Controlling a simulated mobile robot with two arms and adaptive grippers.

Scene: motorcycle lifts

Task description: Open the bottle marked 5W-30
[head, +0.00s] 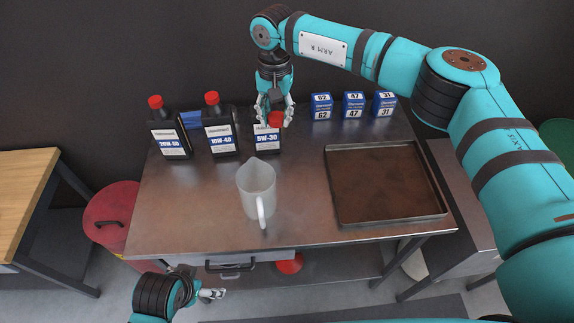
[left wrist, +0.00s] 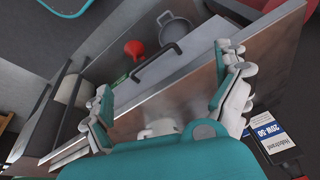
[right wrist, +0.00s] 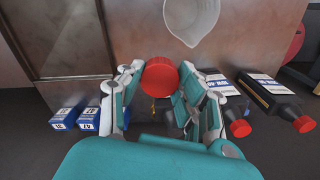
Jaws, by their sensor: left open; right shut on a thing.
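The black bottle marked 5W-30 (head: 268,139) stands at the back middle of the metal table. My right gripper (head: 272,112) reaches down from behind over its top and is shut on its red cap (head: 275,119). In the right wrist view the cap (right wrist: 160,78) sits between my right fingers (right wrist: 158,88). The cap looks shifted forward and right of where the neck stands, apparently off the bottle; the neck is mostly hidden by the fingers. A small golden spot shows just below the cap. My left gripper (head: 208,292) is open and empty, low in front of the table.
Bottles marked 20W-50 (head: 172,143) and 10W-40 (head: 221,136), both red-capped, stand left of it. A translucent jug (head: 257,192) stands in front. A brown tray (head: 333,195) lies right. Small blue-white boxes (head: 353,106) line the back. A drawer (head: 215,259) is below the table's front edge.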

